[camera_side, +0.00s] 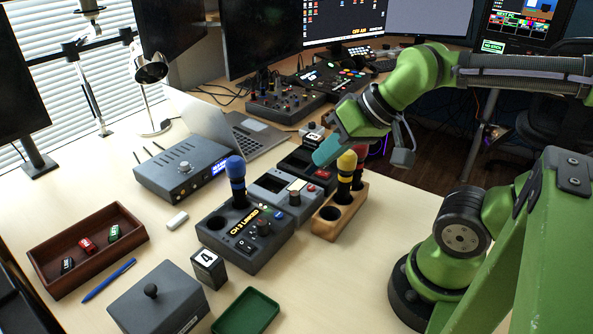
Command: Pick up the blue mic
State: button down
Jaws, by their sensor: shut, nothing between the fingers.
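The blue mic (237,182) has a blue round head and a dark body with a blue band. It stands upright in the grey dock (236,248) whose display reads "CH 2 LINKED". My gripper (318,160) has teal fingertips and is shut and empty. It is in the air up and to the right of the blue mic, apart from it, close to the yellow mic. Behind it, the tips' exact height over the table is hard to judge.
A wooden block (325,222) holds a yellow mic (346,165) and a red one (360,154) right of the dock. A brown tray (130,224), a grey lidded box (185,308), a green tray (268,308) and a laptop (262,140) surround it. A numbered block (208,268) stands near the dock's front.

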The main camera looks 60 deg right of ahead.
jog(key=c, duration=1.8)
grip_release()
jog(key=o, duration=1.3)
jog(key=shift+o, duration=0.2)
jog(key=n+g+h, duration=0.1)
jog(key=n+g, duration=0.3)
jog(key=n, duration=0.2)
send_near(237, 159)
jog(key=x, duration=0.9)
jog(key=shift+x, duration=2.55)
